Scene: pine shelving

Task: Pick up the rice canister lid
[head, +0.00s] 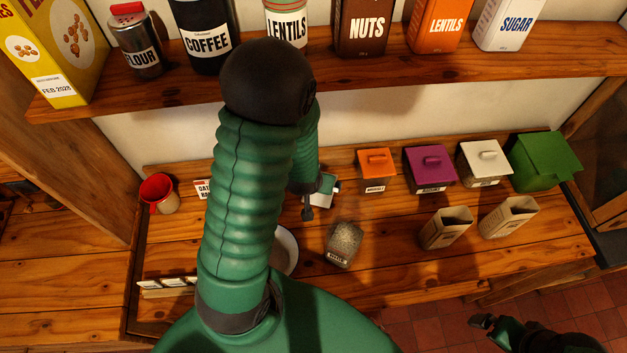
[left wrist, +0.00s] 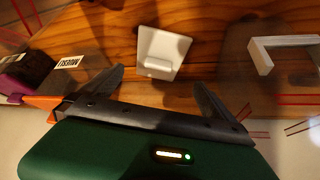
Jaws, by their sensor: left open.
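A loose white square lid with a small raised handle (left wrist: 157,54) lies on the wooden shelf in the left wrist view. An open clear canister with a white rim (left wrist: 262,58) stands to its right there. No rice label is readable. My left gripper (left wrist: 160,80) is open and empty, its two fingers pointing at the shelf on either side of the lid, with no visible contact. In the head view, my left gripper (head: 308,210) is over the lower shelf, and my own arm hides much around it. My right gripper (head: 482,322) is low at the right, too small and dark to read.
Canisters with orange (head: 375,158), purple (head: 430,162), white (head: 484,155) and green (head: 545,158) lids stand at the back right. The upper shelf (head: 400,67) overhangs.

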